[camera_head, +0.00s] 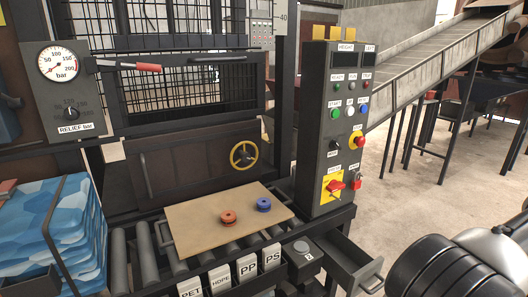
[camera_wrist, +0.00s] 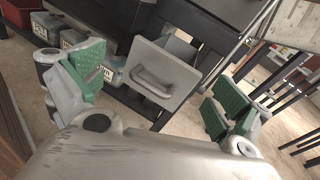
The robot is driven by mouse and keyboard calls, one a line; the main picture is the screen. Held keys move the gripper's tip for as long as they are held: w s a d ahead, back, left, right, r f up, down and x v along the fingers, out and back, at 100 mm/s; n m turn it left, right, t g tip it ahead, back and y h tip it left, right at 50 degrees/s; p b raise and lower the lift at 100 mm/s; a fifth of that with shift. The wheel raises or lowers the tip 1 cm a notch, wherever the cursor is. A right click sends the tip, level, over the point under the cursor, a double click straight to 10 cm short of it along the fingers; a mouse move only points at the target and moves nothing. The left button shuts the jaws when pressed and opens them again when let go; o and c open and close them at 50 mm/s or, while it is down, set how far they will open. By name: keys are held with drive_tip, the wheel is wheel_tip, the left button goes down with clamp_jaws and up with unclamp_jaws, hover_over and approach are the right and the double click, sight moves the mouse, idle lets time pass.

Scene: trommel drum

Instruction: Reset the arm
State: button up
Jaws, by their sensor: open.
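My gripper (camera_wrist: 153,92) is open in the wrist view, its two green-padded fingers spread wide at left and right. No object is between the pads. Beyond the gap is the grey front of a drawer with a bar handle (camera_wrist: 153,82); I cannot tell the exact distance to it. In the head view, part of my arm (camera_head: 455,262) shows at the lower right as dark rounded covers and a light grey joint. My fingertips are not visible there.
The drawer (camera_head: 348,262) stands pulled out near my arm, below the control panel (camera_head: 334,125). A tan board (camera_head: 190,229) on rollers bears an orange disc (camera_head: 229,217) and a blue disc (camera_head: 264,204). Labelled bins (camera_head: 220,277) stand in front. Open floor (camera_head: 440,165) lies right.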

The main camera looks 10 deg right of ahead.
drive_tip(key=w+a+r+n+g, duration=0.25)
drive_tip(key=r+n+g, duration=0.2)
drive_tip(key=r, duration=0.45)
drive_tip(key=w+a+r+n+g+h, duration=0.1)
drive_tip(key=a+r+n+g, duration=0.3)
drive_tip(key=r, duration=0.5)
drive_tip(key=w+a+r+n+g, duration=0.2)
drive_tip(key=r+n+g, duration=0.3)
drive_tip(key=r, duration=0.4)
drive_tip(key=s+a+r+n+t+h, duration=0.2)
drive_tip(key=s+a+r+n+h, duration=0.2)
drive_tip(key=r, duration=0.5)
drive_tip(key=s+a+r+n+t+h, duration=0.3)
drive_tip(key=s+a+r+n+h, duration=0.2)
drive_tip(key=r+n, duration=0.4)
drive_tip(key=shift+s+a+r, duration=0.15)
drive_tip(key=shift+s+a, duration=0.2)
drive_tip(key=shift+a, duration=0.4)
